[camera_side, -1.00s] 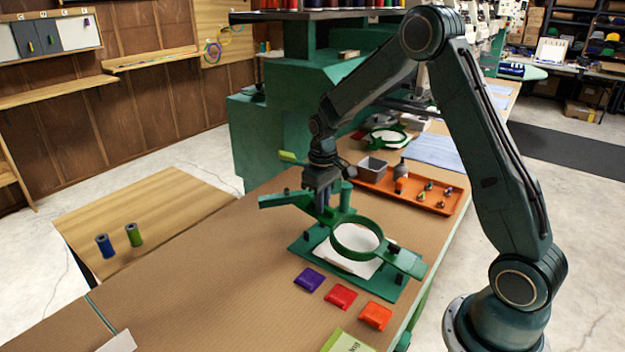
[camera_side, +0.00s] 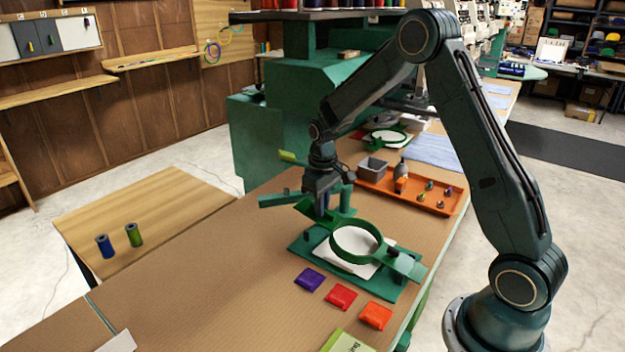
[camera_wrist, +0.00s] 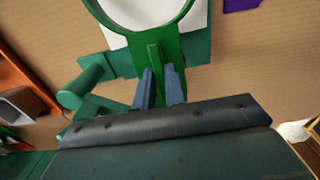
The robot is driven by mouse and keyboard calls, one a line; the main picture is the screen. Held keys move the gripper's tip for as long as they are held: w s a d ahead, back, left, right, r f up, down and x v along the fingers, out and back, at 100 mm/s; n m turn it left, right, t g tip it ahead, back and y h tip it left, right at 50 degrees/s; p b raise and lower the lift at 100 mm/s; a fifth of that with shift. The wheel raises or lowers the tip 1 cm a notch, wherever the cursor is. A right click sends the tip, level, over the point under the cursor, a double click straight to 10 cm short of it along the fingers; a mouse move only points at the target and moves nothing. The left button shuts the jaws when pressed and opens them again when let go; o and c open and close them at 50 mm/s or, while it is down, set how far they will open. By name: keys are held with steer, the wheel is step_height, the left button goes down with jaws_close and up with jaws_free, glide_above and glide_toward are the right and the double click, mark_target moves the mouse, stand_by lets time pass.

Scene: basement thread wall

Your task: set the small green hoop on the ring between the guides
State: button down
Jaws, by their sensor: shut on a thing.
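My gripper (camera_side: 322,204) is shut on the green hoop (camera_side: 334,240) by its handle; the wrist view shows the two blue-grey fingers (camera_wrist: 161,88) closed on the green handle tab. The hoop is level or nearly so, over the green fixture (camera_side: 312,241) with a white pad (camera_side: 345,262). In the wrist view the hoop (camera_wrist: 178,38) encircles white material. The ring under the hoop is hidden, and I cannot tell whether hoop and fixture touch.
Purple (camera_side: 310,279), red (camera_side: 341,297) and orange (camera_side: 376,316) pieces lie in front of the fixture. An orange tray (camera_side: 429,201) with a grey bin (camera_side: 372,167) and small items is behind it. The brown table (camera_side: 200,290) is clear at front left.

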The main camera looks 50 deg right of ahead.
steer(key=shift+s+f, duration=0.15)
steer(key=shift+f, duration=0.7)
steer(key=shift+w+f, duration=0.4)
stand_by(0.9)
steer(key=shift+f, duration=0.25)
steer(key=c, duration=1.4)
jaws_free()
steer(key=shift+r, duration=0.15)
steer(key=shift+r, duration=3.35)
